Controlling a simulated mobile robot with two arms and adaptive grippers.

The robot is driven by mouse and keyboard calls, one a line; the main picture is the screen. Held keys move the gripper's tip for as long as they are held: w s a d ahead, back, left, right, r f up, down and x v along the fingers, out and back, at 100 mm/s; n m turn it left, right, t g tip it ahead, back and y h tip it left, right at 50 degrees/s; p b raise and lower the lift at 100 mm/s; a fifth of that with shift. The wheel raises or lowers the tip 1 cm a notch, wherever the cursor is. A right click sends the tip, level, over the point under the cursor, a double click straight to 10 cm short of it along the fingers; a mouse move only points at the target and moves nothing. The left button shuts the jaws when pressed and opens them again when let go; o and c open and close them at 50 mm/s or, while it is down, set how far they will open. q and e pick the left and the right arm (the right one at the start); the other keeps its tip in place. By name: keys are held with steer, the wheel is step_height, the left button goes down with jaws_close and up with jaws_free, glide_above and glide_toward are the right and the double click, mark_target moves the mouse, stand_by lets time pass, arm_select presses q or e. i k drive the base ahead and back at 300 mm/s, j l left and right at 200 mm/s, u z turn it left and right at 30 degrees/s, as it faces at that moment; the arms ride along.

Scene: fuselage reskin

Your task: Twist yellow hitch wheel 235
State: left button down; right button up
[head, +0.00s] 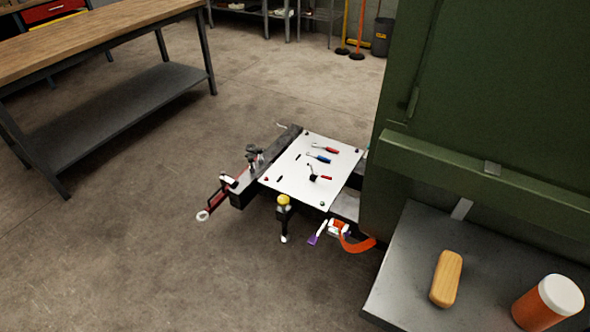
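The yellow hitch wheel (283,199) is a small yellow round knob on top of a dark upright post. The post stands at the near side of a low trailer-like frame (237,199), and its pale foot is close to the floor. Next to the wheel, a white panel (291,176) lies flat on the frame. Neither of my grippers shows in the head view. Nothing visible touches the wheel.
Several hand tools (318,157) lie on the white panel. An orange strap (357,244) hangs beside it. A green cabinet-like body (480,110) and a grey ledge (400,295) with a wooden block (446,278) and an orange jar (547,303) fill the right. A workbench (100,42) stands left. Floor between is clear.

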mark_target(283, 200)
steer(key=z, duration=0.75)
steer(key=i+j+z, duration=0.15)
steer(key=j+z, duration=0.6)
steer(key=j, duration=0.15)
steer(key=j+z, duration=0.4)
steer(key=i+j, duration=0.05)
steer(key=j, duration=0.05)
